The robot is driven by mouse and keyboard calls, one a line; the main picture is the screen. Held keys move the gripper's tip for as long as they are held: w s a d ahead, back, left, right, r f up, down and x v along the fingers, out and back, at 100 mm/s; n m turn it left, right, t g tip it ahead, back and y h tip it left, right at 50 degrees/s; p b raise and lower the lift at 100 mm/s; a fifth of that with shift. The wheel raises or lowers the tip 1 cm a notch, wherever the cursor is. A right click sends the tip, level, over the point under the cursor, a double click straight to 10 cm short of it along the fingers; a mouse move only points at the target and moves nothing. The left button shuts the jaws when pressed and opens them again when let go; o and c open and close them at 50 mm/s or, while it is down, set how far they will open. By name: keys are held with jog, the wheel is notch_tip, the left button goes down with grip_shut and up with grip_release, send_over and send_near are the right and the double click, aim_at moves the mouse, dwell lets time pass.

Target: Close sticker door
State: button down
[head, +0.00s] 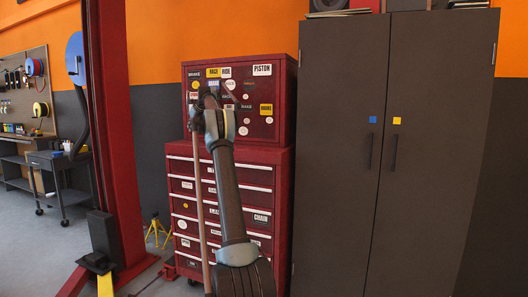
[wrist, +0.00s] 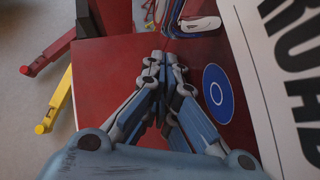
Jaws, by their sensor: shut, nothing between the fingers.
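The dark red sticker-covered door (head: 262,112) is on the upper box of the red tool chest (head: 283,175) in the head view. My arm hides part of its left half, and I cannot tell how far it stands open. My gripper (head: 210,98) is in front of the door's left part. In the wrist view my gripper (wrist: 166,62) is shut and empty, its fingertips close to red surfaces. A blue round sticker (wrist: 218,94) and a white sticker with large black letters (wrist: 290,75) show at the right. Contact cannot be told.
A tall dark cabinet (head: 340,150) with two shut doors stands right of the chest. A red lift post (head: 115,130) stands to the left, with a yellow stand (head: 156,232) between it and the chest. A dark cart (head: 60,170) is further left.

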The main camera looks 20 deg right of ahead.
jog(key=shift+w+d, duration=0.1)
dwell(0.4)
jog(key=shift+s+a, duration=0.4)
jog(key=s+a, duration=0.2)
jog(key=a, duration=0.1)
jog(key=shift+s+r, duration=0.35)
jog(key=shift+r, duration=0.05)
jog(key=s+a+r, duration=0.4)
jog(key=r, duration=0.1)
jog(key=s+n+g, duration=0.2)
jog(key=s+n, duration=0.6)
jog(key=s, duration=1.1)
jog(key=s+f+n+g+h, duration=0.1)
jog(key=s+f+n, duration=0.3)
jog(key=s, duration=0.7)
jog(key=s+f+n+h, duration=0.1)
jog(key=s+f+n, duration=0.3)
jog(key=s, duration=0.6)
jog(key=s+d+f+n+g, duration=0.1)
jog(key=s+f+n, duration=0.6)
jog(key=s+f, duration=0.9)
jog(key=s+d+f+n+g+h, duration=0.1)
jog(key=s+f+n, duration=0.7)
jog(key=s+f, duration=0.8)
jog(key=s+d+g, duration=0.1)
jog(key=s+d, duration=0.1)
jog(key=s, duration=0.4)
jog(key=shift+s+d+f+n+h, duration=0.2)
jog(key=shift+s+f+n+h, duration=0.1)
jog(key=shift+s+f, duration=0.05)
